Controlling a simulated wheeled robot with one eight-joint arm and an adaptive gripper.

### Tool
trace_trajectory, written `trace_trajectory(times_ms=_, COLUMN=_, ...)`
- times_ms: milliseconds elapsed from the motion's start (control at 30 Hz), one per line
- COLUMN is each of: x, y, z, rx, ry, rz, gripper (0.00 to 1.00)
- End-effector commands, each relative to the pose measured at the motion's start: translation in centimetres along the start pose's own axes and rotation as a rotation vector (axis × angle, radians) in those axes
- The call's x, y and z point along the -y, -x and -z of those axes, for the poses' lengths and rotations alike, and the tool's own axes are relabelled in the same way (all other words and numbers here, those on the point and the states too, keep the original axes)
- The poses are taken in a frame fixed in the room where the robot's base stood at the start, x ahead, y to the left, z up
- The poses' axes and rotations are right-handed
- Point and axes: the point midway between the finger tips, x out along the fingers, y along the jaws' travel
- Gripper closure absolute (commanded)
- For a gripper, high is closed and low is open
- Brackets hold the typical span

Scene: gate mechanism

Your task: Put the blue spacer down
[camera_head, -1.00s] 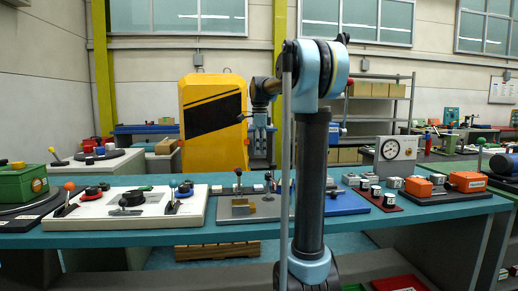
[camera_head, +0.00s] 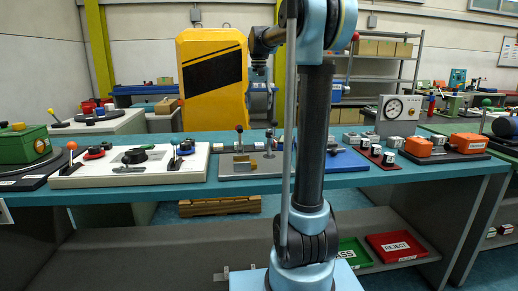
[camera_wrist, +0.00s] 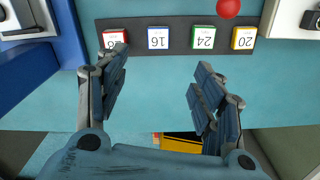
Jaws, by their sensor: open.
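The blue spacer (camera_wrist: 158,38) is a small block with a white top marked 16 and a blue edge. It sits on a dark rack (camera_wrist: 181,48) in the wrist view, between a red-edged block (camera_wrist: 112,38) and a green-edged block (camera_wrist: 204,38). A yellow-edged block (camera_wrist: 244,38) stands at the right end. My gripper (camera_wrist: 160,68) is open and empty, its fingers spread below the row in the picture. The left fingertip overlaps the red-edged block's lower edge. I cannot tell its height above the table.
A red knob (camera_wrist: 229,8) is beyond the rack. A blue plate (camera_wrist: 25,72) with a grey part lies left of it. The teal table (camera_wrist: 160,110) is clear between rack and near edge. The head view shows a white panel (camera_head: 75,178) and a red REJECT tray (camera_head: 395,246) below.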

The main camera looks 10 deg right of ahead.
Motion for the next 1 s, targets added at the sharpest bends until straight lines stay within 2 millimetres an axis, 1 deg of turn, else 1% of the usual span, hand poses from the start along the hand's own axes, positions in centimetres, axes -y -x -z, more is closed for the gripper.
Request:
trace_trajectory(times_ms=100, x=0.1, y=0.0, z=-0.1, rx=0.000, ry=0.137, rz=0.000, gripper=0.38)
trace_trajectory(times_ms=200, x=0.1, y=0.0, z=-0.1, rx=0.000, ry=0.208, rz=0.000, gripper=0.38)
trace_trajectory(times_ms=267, x=0.1, y=-0.1, z=-0.1, rx=0.000, ry=0.231, rz=0.000, gripper=0.38)
trace_trajectory(times_ms=367, x=0.1, y=-0.8, z=-0.1, rx=0.000, ry=0.244, rz=0.000, gripper=0.38)
trace_trajectory(times_ms=467, x=0.1, y=-2.2, z=-0.1, rx=0.000, ry=0.244, rz=0.000, gripper=0.38)
trace_trajectory(times_ms=900, x=0.1, y=-9.7, z=0.0, rx=0.000, ry=0.241, rz=0.000, gripper=0.38)
trace_trajectory(times_ms=1000, x=0.1, y=-11.0, z=0.0, rx=0.000, ry=0.241, rz=0.000, gripper=0.38)
